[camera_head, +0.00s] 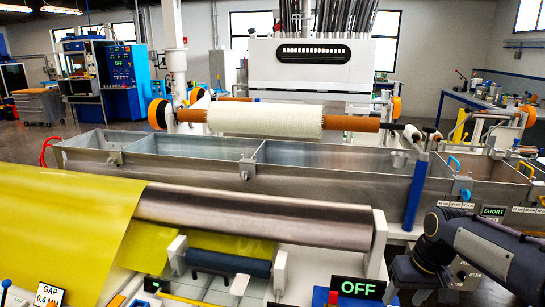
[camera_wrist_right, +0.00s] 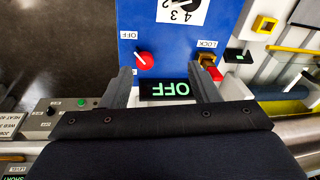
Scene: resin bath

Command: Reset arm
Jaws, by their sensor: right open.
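My right arm (camera_head: 490,245) comes in at the lower right in the head view, near the green OFF display (camera_head: 358,289). In the right wrist view my right gripper (camera_wrist_right: 164,82) is open, with its two dark fingers apart and nothing between them. Beyond the fingers is a blue control panel (camera_wrist_right: 180,25) with a red knob (camera_wrist_right: 144,61) and a brass-coloured part (camera_wrist_right: 207,60) under the LOCK label. The OFF display (camera_wrist_right: 168,90) shows upside down between the fingers. I cannot tell whether the fingers touch the panel. My left gripper is not in view.
A steel roller (camera_head: 255,217) carries yellow sheet (camera_head: 70,215) at the front left. A long steel bath (camera_head: 180,150) runs behind it, with a white roll (camera_head: 265,119) above. A blue post (camera_head: 415,195) stands left of my right arm. A green button (camera_wrist_right: 82,102) shows in the wrist view.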

